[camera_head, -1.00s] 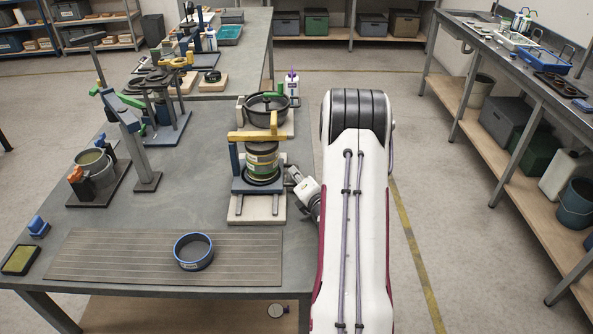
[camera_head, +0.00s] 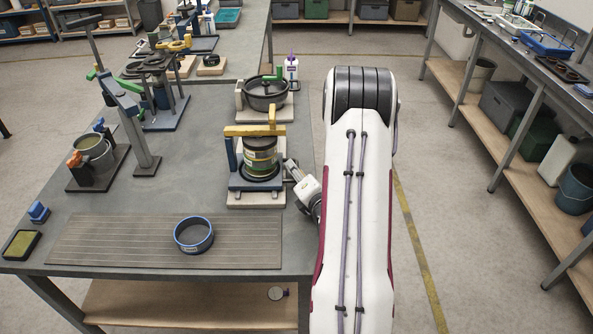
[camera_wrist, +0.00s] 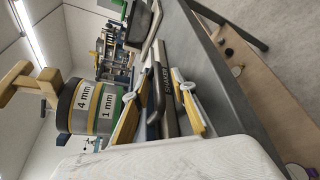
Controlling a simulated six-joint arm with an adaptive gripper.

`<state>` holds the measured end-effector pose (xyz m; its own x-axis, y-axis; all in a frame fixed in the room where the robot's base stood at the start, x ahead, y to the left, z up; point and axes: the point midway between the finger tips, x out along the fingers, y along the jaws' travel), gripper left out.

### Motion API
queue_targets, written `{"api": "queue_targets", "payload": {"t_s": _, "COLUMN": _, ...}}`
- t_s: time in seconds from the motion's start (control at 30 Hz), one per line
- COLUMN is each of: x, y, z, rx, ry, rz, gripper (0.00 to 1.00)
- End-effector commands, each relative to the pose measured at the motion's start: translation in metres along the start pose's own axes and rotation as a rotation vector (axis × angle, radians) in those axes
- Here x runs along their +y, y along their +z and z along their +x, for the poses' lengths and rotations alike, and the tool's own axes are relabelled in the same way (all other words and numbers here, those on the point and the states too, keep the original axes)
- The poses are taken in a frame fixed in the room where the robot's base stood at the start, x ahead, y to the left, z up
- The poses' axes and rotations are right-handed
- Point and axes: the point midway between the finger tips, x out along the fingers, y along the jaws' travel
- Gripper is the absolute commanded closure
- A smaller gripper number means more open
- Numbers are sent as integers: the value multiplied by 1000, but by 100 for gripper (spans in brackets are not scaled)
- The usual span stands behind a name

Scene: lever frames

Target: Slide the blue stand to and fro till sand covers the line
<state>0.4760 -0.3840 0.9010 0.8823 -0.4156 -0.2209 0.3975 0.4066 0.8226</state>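The blue stand (camera_head: 254,183) sits on rails over a pale base (camera_head: 256,200) at the table's right side. It carries a sieve stack (camera_head: 260,155) under a yellow clamp bar (camera_head: 252,131). In the wrist view, the stack (camera_wrist: 88,105) has rings marked 4 mm and 1 mm. My gripper (camera_wrist: 158,82) has its yellow fingers on both sides of the stand's black handle (camera_wrist: 168,108), beside the word SHAKER; it seems closed on it, though contact is partly hidden. In the head view, my arm hides the fingers. No sand or line can be made out.
A blue-rimmed sieve (camera_head: 193,235) lies on a ribbed mat (camera_head: 110,238) in front. A black pan (camera_head: 265,92) stands behind the stand. Bare table lies left of the stand.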

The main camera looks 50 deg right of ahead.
Motion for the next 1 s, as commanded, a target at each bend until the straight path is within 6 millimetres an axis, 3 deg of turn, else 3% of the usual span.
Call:
{"api": "queue_targets", "payload": {"t_s": 0.47, "x": 0, "y": 1, "z": -5, "rx": -2, "ry": 1, "rz": -1, "gripper": 74}}
{"api": "queue_targets", "payload": {"t_s": 1.0, "x": 0, "y": 1, "z": -58, "rx": -3, "ry": -1, "rz": 1, "gripper": 74}}
